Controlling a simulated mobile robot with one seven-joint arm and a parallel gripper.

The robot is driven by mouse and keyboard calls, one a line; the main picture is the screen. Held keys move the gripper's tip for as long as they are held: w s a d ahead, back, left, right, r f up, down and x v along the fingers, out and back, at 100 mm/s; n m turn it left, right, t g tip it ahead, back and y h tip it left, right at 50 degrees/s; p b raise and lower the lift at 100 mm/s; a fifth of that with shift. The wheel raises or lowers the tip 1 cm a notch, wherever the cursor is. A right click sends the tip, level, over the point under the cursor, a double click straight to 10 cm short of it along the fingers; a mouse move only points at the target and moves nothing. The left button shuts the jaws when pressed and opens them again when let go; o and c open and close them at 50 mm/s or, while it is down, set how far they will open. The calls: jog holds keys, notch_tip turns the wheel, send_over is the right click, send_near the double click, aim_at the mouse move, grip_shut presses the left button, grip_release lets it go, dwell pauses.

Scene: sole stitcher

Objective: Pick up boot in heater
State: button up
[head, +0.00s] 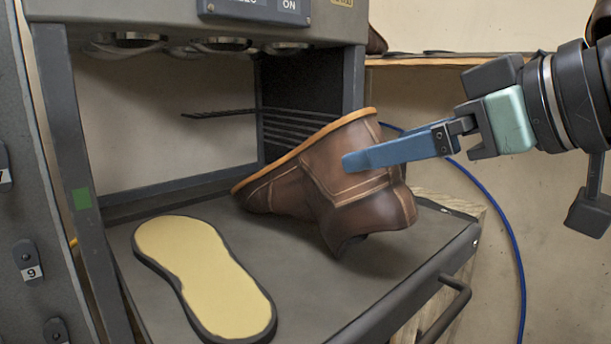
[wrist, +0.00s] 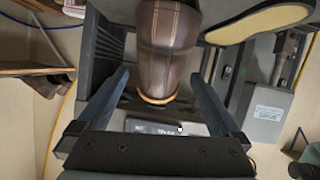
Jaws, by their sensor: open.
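The brown boot (head: 290,185) rests tilted on the heater's grey tray (head: 330,300), with its orange-tan sole edge on top and its toe pointing left. My gripper (head: 350,162) reaches in from the right, and its blue finger overlaps the boot's side near the raised end. In the wrist view the boot (wrist: 165,45) lies between the two spread blue fingers of my gripper (wrist: 158,85). Gaps show on both sides of the boot. The far finger is hidden in the head view. The heater (head: 310,85) is a dark frame open at the front.
A yellow sole-shaped pad (head: 205,275) with a dark rim lies on the tray's left. Frame posts (head: 75,160) stand left and behind. The heater's upper housing (head: 190,30) hangs above. A handle (head: 450,310) juts from the tray's right edge. A blue cable (head: 505,225) hangs at right.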

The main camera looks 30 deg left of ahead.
aim_at(310, 183)
jog(key=p+x, duration=0.1)
jog(key=x, duration=0.3)
jog(key=shift+a, duration=0.25)
jog(key=p+x, duration=0.3)
jog(key=x, duration=0.1)
jog(key=shift+a+f, duration=0.1)
jog(key=shift+a, duration=0.3)
jog(key=shift+a+f, duration=0.1)
jog(key=shift+f, duration=0.05)
jog(key=c, duration=1.5)
jog(key=shift+o, duration=0.2)
